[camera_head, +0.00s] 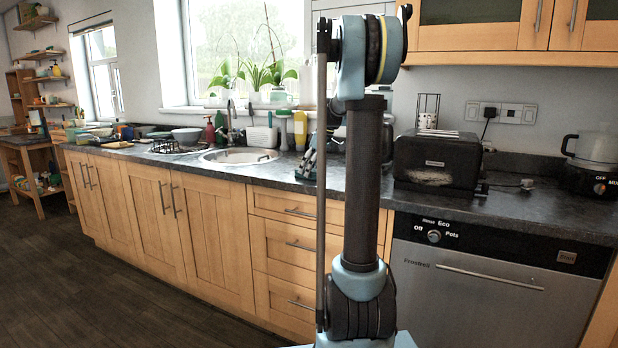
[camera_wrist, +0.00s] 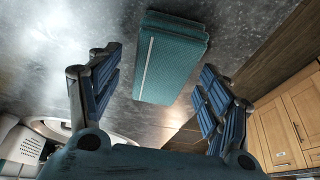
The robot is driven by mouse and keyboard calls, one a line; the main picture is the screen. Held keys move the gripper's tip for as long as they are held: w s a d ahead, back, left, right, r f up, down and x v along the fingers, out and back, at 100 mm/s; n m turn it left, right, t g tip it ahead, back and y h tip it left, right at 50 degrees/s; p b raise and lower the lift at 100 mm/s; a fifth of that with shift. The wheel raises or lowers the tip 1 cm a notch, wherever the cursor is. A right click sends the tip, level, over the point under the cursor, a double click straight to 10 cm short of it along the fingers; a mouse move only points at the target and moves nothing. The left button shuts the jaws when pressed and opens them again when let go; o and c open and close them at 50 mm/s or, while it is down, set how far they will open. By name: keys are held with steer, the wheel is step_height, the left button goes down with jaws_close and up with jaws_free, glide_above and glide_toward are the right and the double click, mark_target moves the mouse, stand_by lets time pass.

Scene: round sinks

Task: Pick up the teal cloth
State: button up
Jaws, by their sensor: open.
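The teal cloth (camera_wrist: 172,62) is a folded, ribbed block with a pale stripe. It lies on the dark speckled worktop (camera_wrist: 120,25) in the wrist view. My gripper (camera_wrist: 162,58) is open and empty, with one blue-padded finger to the left of the cloth in the picture and one to its right. The fingers appear apart from the cloth; their height above it is hard to judge. In the head view my gripper (camera_head: 309,160) shows partly behind my arm, over the worktop right of the sink. I cannot make out the cloth in that view.
The round sink (camera_head: 238,156) is left of my gripper, with bottles (camera_head: 300,130) behind. A black toaster (camera_head: 437,160) stands on the worktop to the right. The worktop's front edge and wooden cupboards (camera_wrist: 292,125) show at the right of the wrist view.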

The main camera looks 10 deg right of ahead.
steer(key=shift+f, duration=0.15)
steer(key=shift+c, duration=0.6)
steer(key=c, duration=1.1)
step_height(320, 180, up, 11)
steer(key=shift+f, duration=0.2)
